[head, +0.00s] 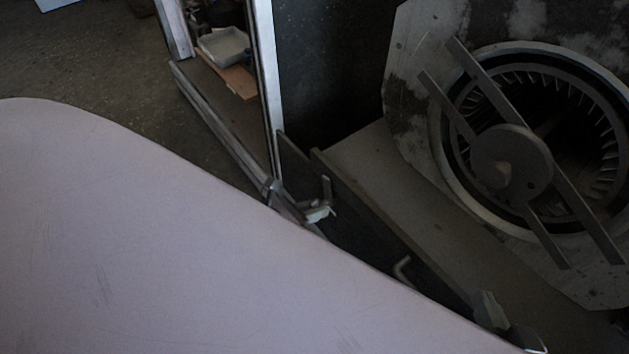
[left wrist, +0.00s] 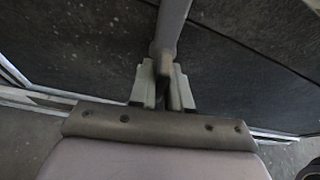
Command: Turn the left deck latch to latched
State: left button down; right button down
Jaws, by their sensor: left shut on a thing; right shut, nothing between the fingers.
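The left deck latch (head: 327,187) shows in the head view as a small grey handle at the dark panel's edge, beside the bright metal post. My left gripper (head: 317,213) is at its lower end, with only the pale fingertips showing. In the left wrist view, my left gripper (left wrist: 165,92) is shut on the latch, whose grey bar (left wrist: 172,30) rises from between the fingers to the top edge. My right gripper (head: 491,310) is partly seen low in the head view, empty and shut, its body hidden by the pale surface in front.
A second bent handle (head: 403,269) stands on the panel edge between the grippers. The blower housing (head: 410,105), with its round fan inlet and crossed bars, stands at the right above a bare deck (head: 385,165). A white tray (head: 224,44) shows behind the metal frame.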

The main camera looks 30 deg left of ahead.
pick_arm(q)
jog(key=shift+m+y, duration=0.6)
jog(key=shift+m, duration=0.1)
jog(key=c, duration=1.2)
grip_release()
jog(key=shift+o, duration=0.2)
jog(key=v, duration=0.7)
jog(key=shift+s, duration=0.15)
